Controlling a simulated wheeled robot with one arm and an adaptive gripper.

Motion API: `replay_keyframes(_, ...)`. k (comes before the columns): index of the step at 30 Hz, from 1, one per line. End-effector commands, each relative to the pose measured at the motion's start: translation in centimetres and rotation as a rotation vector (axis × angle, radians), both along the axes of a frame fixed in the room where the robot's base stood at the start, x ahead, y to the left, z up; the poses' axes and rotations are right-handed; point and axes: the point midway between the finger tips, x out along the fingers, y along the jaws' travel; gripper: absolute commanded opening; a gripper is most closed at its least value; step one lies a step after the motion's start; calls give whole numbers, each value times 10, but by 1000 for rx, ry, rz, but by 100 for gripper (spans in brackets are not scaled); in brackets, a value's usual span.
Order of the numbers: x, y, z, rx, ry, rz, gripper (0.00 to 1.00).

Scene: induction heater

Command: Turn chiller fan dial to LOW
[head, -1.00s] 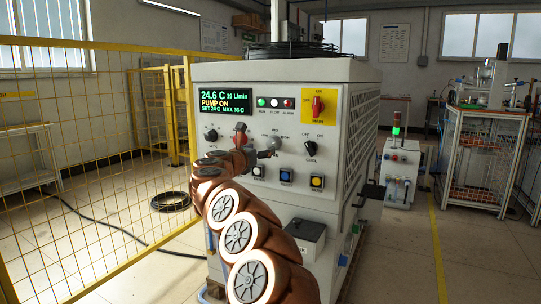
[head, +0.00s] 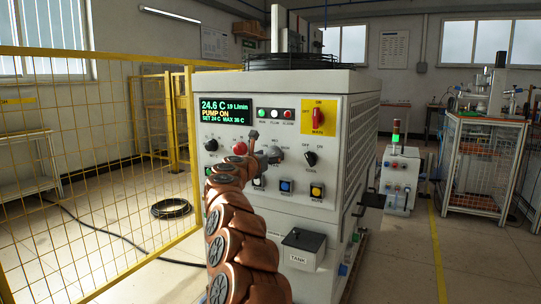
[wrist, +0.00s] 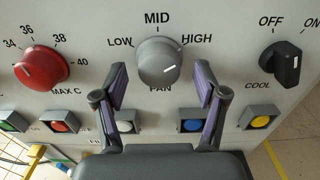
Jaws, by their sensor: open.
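The fan dial (wrist: 158,62) is a round grey knob in the wrist view, with LOW at its upper left, MID above and HIGH at its upper right. A short white mark on its face sits right of centre and low, on the HIGH side, not toward LOW. My gripper (wrist: 160,68) is open, its two purple-padded fingers to the left and right of the dial with gaps on both sides. In the head view, my gripper (head: 253,142) is at the chiller panel and the fan dial (head: 276,154) shows just right of it.
A red MAX C knob (wrist: 41,68) is left of the dial and a black COOL switch (wrist: 287,64) is right. Below are several push buttons, including white (wrist: 126,127) and blue (wrist: 191,125). A yellow mesh fence (head: 95,160) stands left of the chiller.

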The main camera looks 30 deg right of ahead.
Motion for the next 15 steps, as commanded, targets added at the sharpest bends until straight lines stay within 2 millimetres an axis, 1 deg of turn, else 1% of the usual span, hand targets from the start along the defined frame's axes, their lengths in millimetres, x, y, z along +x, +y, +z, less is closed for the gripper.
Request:
replay_keyframes(6, 6, -7, -1, -2, 1, 1, 72)
replay_keyframes(15, 7, -9, -1, 0, 0, 2, 72)
